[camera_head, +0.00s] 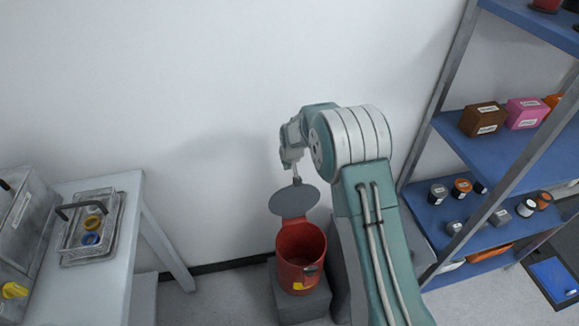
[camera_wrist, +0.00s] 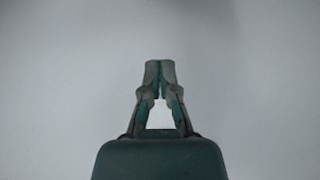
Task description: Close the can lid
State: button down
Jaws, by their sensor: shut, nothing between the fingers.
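A red can (camera_head: 300,255) stands on a grey block near the wall, in the lower middle of the head view. Its grey lid (camera_head: 294,201) is raised, tilted up at the back of the can, so the can's mouth is open. My gripper (camera_head: 297,180) is just above the lid's upper edge; I cannot tell whether it touches the lid. In the wrist view my gripper (camera_wrist: 160,64) is shut with its fingertips together and nothing between them. Only pale wall shows behind it there; the can and lid are not in that view.
The grey block (camera_head: 301,303) bears the can. A table (camera_head: 107,283) at the left holds a clear tray (camera_head: 66,252) with coloured items. A blue shelf unit (camera_head: 460,150) with boxes and small cans stands at the right. The white wall is close behind the can.

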aim_at(293, 198)
notch_tip(293, 198, down, 6)
jog(key=s, duration=0.1)
jog(key=shift+s+d+f, duration=0.15)
jog(key=shift+s+d, duration=0.1)
jog(key=shift+s, duration=0.05)
dwell(0.4)
jog(key=shift+s, duration=0.15)
dwell(0.3)
